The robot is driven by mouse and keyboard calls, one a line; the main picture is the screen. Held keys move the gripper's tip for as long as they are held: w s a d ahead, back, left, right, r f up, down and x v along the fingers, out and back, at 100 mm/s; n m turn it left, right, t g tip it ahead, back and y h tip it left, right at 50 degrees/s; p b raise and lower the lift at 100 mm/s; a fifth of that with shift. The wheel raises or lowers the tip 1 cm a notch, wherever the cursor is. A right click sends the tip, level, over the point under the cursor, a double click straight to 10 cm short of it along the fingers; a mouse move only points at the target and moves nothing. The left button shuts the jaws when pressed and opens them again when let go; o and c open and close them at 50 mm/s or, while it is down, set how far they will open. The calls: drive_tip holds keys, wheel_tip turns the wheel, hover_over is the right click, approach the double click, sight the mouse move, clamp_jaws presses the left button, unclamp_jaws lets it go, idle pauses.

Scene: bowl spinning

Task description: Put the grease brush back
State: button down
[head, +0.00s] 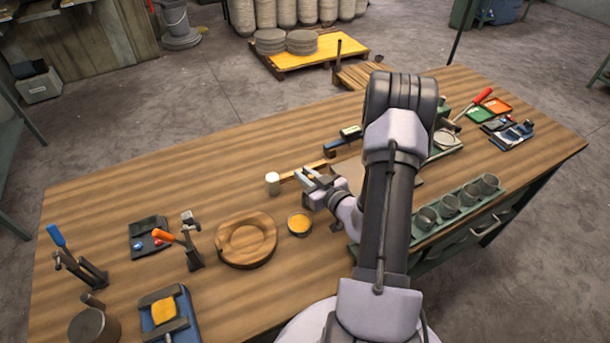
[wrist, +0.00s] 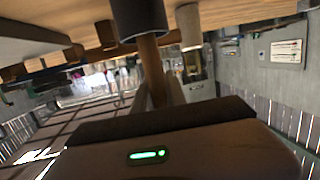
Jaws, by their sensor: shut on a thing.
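My gripper (head: 314,184) is over the middle of the workbench, left of my arm. In the wrist view it is shut on a brown wooden handle (wrist: 150,70) that ends in a thick dark cylinder (wrist: 137,18); I take this to be the grease brush. In the head view the brush is hard to make out at the jaws. A small round dish with yellow-orange contents (head: 299,224) stands in front of my gripper. A pale cylinder (head: 272,183) is just left of the jaws and also shows in the wrist view (wrist: 189,27). I cannot tell which spot is the brush's own.
A round wooden form (head: 246,240) lies left of the dish. Tool stands with an orange-handled tool (head: 164,237) and a blue-handled tool (head: 57,236) are farther left. A green rack with several grey cups (head: 450,207) is right of my arm.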

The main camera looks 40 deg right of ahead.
drive_tip(key=c, duration=1.4)
unclamp_jaws()
drive_tip(key=shift+o, duration=0.2)
